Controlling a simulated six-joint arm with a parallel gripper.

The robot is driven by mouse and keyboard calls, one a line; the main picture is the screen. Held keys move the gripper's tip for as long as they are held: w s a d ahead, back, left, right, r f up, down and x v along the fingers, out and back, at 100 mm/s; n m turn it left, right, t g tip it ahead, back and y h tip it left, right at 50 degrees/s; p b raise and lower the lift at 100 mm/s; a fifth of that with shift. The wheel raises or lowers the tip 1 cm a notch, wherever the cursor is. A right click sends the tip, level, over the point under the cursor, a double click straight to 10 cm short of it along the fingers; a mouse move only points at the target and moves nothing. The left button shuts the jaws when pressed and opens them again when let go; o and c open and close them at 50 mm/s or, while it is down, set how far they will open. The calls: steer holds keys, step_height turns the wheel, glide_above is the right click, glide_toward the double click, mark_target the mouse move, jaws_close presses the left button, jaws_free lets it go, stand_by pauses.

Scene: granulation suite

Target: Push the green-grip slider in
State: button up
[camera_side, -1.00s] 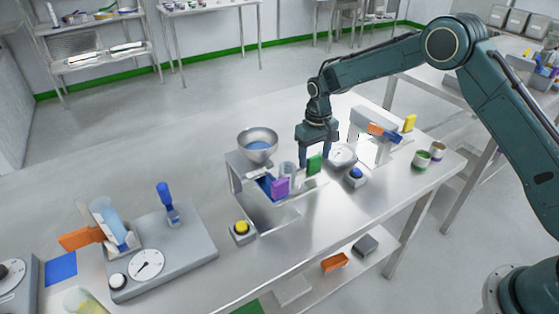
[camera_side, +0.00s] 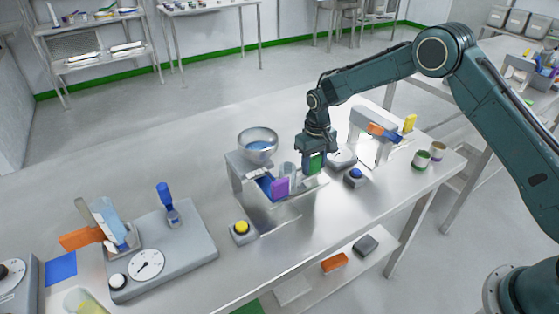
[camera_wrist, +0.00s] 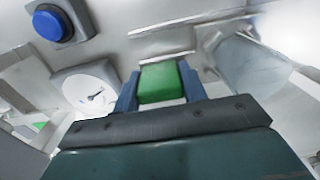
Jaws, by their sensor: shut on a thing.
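The green grip (camera_side: 315,164) of the slider is upright at the right end of the steel hopper station. My gripper (camera_side: 313,160) is down over it from above, with its fingers on either side of the grip. In the wrist view, the green grip (camera_wrist: 160,83) sits between the two blue-grey fingertips (camera_wrist: 159,88), and my gripper is shut on it. The slider's plate (camera_side: 308,182) shows only in part below the grip, and the fingers hide some of it.
A clear cylinder (camera_side: 288,172) stands close to the left of my gripper, beside a purple block (camera_side: 280,187). A steel bowl (camera_side: 258,145) sits on the station. A blue button (camera_side: 355,175) and a dial (camera_side: 341,156) stand to the right.

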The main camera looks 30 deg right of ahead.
steer(key=shift+a, duration=2.25)
steer(key=o, duration=1.4)
steer(key=shift+r, duration=0.2)
step_height(320, 180, up, 14)
steer(key=shift+f, duration=0.25)
